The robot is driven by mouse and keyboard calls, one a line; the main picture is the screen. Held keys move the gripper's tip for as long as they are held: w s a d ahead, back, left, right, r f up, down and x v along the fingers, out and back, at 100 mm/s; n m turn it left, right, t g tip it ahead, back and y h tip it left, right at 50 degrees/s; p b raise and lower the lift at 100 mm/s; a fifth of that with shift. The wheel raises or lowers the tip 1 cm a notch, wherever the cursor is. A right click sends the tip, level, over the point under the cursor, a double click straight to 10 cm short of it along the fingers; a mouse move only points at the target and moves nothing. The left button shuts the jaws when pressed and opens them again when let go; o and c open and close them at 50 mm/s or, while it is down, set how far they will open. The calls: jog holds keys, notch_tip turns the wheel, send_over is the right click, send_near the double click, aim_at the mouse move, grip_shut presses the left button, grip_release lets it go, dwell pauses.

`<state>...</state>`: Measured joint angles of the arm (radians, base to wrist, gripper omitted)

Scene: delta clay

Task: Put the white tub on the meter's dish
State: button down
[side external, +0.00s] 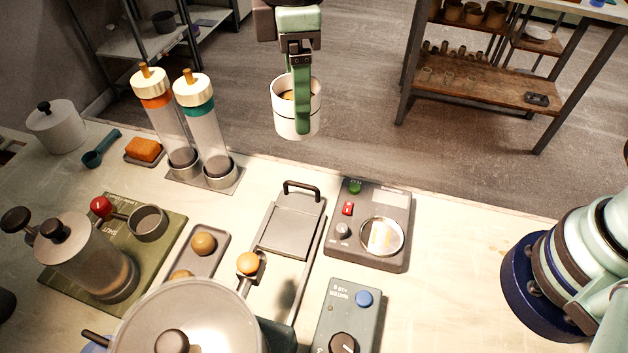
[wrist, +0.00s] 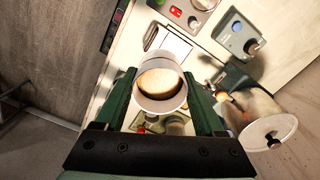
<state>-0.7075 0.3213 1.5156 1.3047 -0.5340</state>
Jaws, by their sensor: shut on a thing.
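The white tub (side external: 284,120) is held upright, high up behind the far edge of the bench, with something tan inside. My gripper (side external: 301,122) is shut on it, one green finger across its near side. In the wrist view the tub (wrist: 160,104) sits between both fingers and its round opening faces the camera. The meter (side external: 342,251) is a dark grey box on the bench, lower right of the tub in the side view. It has a red switch, a green button and a grey knob. Its round shiny dish (side external: 381,237) is empty.
A grey platform with a handle (side external: 290,222) stands left of the meter, and a box with a blue button (side external: 348,318) in front. Two tall clear cylinders (side external: 205,130) stand at the back left. A large lidded pot (side external: 190,320) is at the front. Bench right of the meter is clear.

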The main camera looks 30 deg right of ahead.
jog(key=d+f+m, duration=0.2)
jog(key=d+m, duration=0.5)
jog(key=d, duration=0.7)
jog(key=d+f+m, duration=0.3)
jog(key=d+m, duration=0.4)
jog(key=d, duration=0.7)
jog(key=w+a+r+n, duration=0.2)
jog(key=w+a+n, duration=0.2)
jog(key=a, duration=0.4)
jog(key=w+a+r+n, duration=0.25)
jog(key=w+a, duration=0.25)
jog(key=a, duration=0.3)
jog(key=s+a+n, duration=0.2)
jog(key=a+n, duration=0.3)
jog(key=a, duration=0.6)
jog(key=s+a+n, duration=0.2)
jog(key=a+n, duration=0.3)
jog(key=a, duration=0.7)
jog(key=shift+m, duration=0.25)
notch_tip(320, 180, down, 20)
jog(key=shift+f, duration=0.2)
